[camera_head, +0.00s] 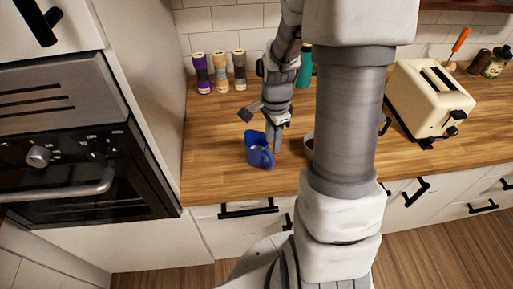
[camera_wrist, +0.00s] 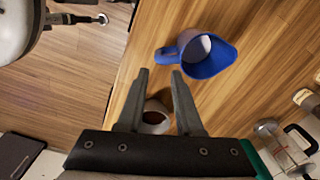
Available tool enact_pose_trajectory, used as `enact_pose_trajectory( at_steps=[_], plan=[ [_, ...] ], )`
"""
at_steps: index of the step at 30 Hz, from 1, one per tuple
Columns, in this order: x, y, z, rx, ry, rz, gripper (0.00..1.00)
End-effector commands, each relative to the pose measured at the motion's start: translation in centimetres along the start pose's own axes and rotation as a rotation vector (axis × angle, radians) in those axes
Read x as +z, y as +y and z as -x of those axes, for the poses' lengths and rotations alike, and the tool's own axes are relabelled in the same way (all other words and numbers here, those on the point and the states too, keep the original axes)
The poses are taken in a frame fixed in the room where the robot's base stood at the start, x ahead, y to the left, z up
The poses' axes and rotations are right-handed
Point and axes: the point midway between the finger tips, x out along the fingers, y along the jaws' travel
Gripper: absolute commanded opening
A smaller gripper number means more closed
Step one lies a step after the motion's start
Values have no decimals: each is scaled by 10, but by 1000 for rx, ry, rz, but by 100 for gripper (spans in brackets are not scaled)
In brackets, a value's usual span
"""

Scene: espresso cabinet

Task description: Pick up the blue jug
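The blue jug (camera_head: 254,147) stands upright on the wooden counter near its front edge, and its handle side faces toward the front right. In the wrist view the jug (camera_wrist: 210,62) shows from above, with its handle (camera_wrist: 166,56) just beyond my fingertips. My gripper (camera_head: 262,129) is close to the jug, over its back right side in the head view. In the wrist view my gripper (camera_wrist: 160,72) is open, with a gap between its two fingers and nothing held. I cannot tell whether a finger touches the jug.
A pale cup with dark contents (camera_wrist: 155,118) stands near the fingers. Several grinders, including a purple one (camera_head: 202,73), stand at the back left. A green bottle (camera_head: 306,66) is behind my arm. A cream toaster (camera_head: 428,100) stands right. The counter left of the jug is clear.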

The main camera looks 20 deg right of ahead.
Motion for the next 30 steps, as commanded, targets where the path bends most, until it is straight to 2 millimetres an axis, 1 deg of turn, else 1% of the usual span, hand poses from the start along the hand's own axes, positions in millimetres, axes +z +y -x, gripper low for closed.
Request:
enact_pose_trajectory(
  at_steps=[1, 3, 6, 9, 17, 27, 30],
  plan=[
    [1, 2, -10, 5, -3, 1, 35],
    [1, 1, -22, 4, -2, 2, 35],
    [1, 1, -38, 4, -3, 1, 35],
    [0, 1, -49, 2, -1, 1, 35],
    [0, 1, -62, 1, -1, 2, 35],
    [1, 4, -100, 2, -1, 2, 35],
    [0, 4, -107, 1, -1, 2, 35]
  ],
)
